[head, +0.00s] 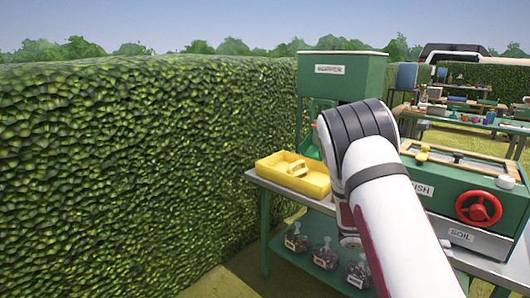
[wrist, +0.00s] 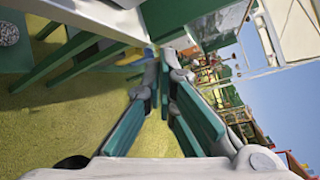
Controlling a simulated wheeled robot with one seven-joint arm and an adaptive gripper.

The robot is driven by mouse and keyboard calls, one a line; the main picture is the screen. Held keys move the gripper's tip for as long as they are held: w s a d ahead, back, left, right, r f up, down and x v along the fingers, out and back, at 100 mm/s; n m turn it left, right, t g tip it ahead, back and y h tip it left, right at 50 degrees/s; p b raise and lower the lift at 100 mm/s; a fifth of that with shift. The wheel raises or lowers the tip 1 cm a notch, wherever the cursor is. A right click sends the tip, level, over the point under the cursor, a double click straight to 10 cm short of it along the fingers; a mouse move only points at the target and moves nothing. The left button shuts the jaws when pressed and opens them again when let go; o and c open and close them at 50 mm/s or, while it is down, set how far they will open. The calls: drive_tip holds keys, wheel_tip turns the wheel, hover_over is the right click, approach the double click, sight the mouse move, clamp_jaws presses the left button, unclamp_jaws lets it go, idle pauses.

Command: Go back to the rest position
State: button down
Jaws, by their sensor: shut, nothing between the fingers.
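My gripper (wrist: 162,78) shows in the wrist view as two grey fingers with green pads, coming together towards their tips. It is shut and nothing shows between the pads. The picture is tilted, with grass below the fingers and the underside of a table at the upper left. In the head view my white arm with black bands reaches forward over the right middle, in front of the workbench. The gripper itself is mostly hidden there behind the arm.
A green hopper (head: 343,77) stands at the back of the metal workbench (head: 262,180). A yellow tray (head: 318,184) lies left of my arm. A green machine with a red handwheel (head: 478,207) stands right. Jars (head: 326,256) fill the lower shelf. A tall hedge (head: 140,170) closes the left.

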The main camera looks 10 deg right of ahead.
drive_tip(key=s+a+r+m+t+y, duration=0.2)
drive_tip(key=s+a+r+m+y, duration=0.3)
drive_tip(key=s+a+m, duration=0.5)
drive_tip(key=s+a+r+m+t+y, duration=0.2)
drive_tip(key=s+a+r+m+y, duration=0.3)
drive_tip(key=s+a+m, duration=0.5)
drive_tip(key=s+a+r+m+t+y, duration=0.2)
drive_tip(key=s+a+r+m+y, duration=0.45)
drive_tip(key=a, duration=0.65)
wheel_tip(320, 180, up, 14)
drive_tip(key=s+t+h+p, duration=0.1)
drive_tip(key=t+p, duration=0.1)
drive_tip(key=p, duration=1.2)
drive_tip(key=shift+m+t, duration=0.3)
drive_tip(key=shift+m, duration=0.15)
